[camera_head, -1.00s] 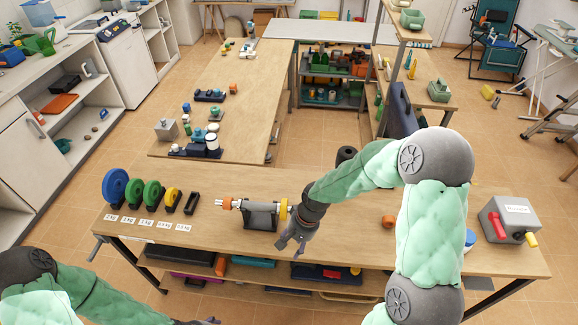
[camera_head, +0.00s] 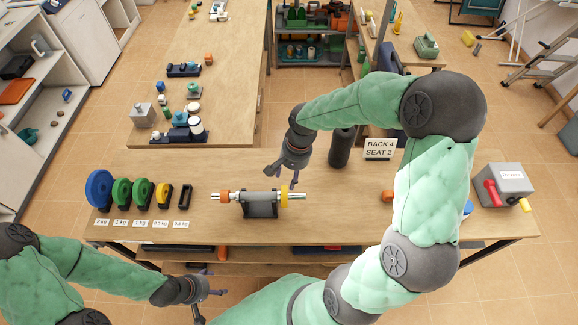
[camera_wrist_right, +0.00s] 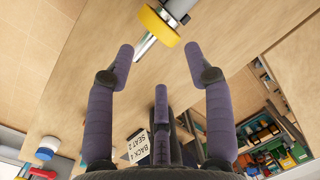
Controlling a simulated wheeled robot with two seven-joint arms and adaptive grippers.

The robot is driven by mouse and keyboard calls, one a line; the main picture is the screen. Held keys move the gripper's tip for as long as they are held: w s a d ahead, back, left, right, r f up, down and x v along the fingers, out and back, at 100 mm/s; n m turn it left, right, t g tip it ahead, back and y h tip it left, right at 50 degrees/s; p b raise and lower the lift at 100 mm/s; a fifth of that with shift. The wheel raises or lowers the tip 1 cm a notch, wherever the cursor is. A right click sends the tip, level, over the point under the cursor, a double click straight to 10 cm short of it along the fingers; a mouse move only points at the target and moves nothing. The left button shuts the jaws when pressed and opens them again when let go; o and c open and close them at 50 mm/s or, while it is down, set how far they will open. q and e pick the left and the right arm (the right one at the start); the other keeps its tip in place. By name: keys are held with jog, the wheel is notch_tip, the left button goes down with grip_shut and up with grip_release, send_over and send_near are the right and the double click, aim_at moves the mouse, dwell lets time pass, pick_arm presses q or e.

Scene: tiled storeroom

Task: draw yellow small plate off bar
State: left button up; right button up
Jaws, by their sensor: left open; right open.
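A grey stand (camera_head: 260,210) on the near bench carries a horizontal metal bar (camera_head: 299,196). The yellow small plate (camera_head: 284,197) is on the bar, right of the stand, with the bar's end sticking out beyond it. In the right wrist view the yellow plate (camera_wrist_right: 160,26) shows ahead of my fingertips, apart from them. My right gripper (camera_head: 281,179) is open and empty, just behind and above the plate; its spread fingers also show in the wrist view (camera_wrist_right: 157,58). My left gripper (camera_head: 210,293) is open and empty, low in front of the bench.
An orange collar (camera_head: 225,197) is at the bar's left end. A rack of weights, including a blue plate (camera_head: 99,188), stands on the left. A dark cylinder (camera_head: 341,148) and a sign (camera_head: 380,149) stand behind. A grey box (camera_head: 503,185) is at the right.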

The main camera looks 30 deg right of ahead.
aim_at(285, 191)
jog(key=f, duration=0.2)
jog(key=a+f, duration=0.1)
jog(key=f, duration=0.2)
jog(key=f+b, duration=0.1)
jog(key=f, duration=0.2)
jog(key=shift+w+a, duration=0.2)
jog(key=shift+w, duration=0.05)
jog(key=shift+s+r, duration=0.1)
grip_shut()
